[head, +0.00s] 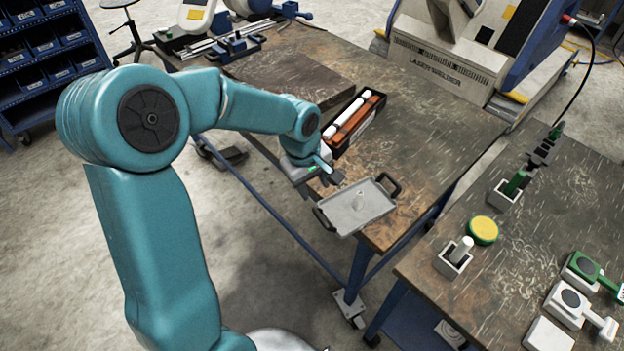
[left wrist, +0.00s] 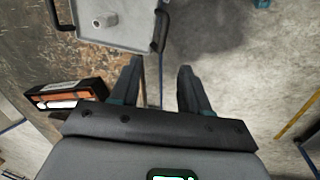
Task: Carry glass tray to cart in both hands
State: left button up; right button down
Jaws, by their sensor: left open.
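A grey tray (head: 375,212) with a dark handle at each end lies at the near corner of the brown worktable (head: 430,130). A small pale glass-like piece (head: 358,201) stands on it. My left gripper (head: 330,174) is open and empty, above the table's left edge, just behind the tray and apart from it. In the left wrist view my two open fingers (left wrist: 160,75) point towards the tray (left wrist: 128,36), whose near handle (left wrist: 160,31) is ahead of them. My right gripper is out of view. I cannot tell which table is the cart.
A dark box (head: 354,121) with orange and white contents lies behind my left gripper. A second table (head: 485,290) at right holds a yellow-topped disc (head: 483,230), white holders and several devices. A gap separates the tables. A laser welder (head: 450,65) stands at the back.

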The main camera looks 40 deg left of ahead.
pick_arm(q)
jog(key=shift+s+a+r, duration=0.1)
jog(key=shift+s+r, duration=0.1)
jog(key=shift+r, duration=0.75)
jog(key=shift+c, duration=0.3)
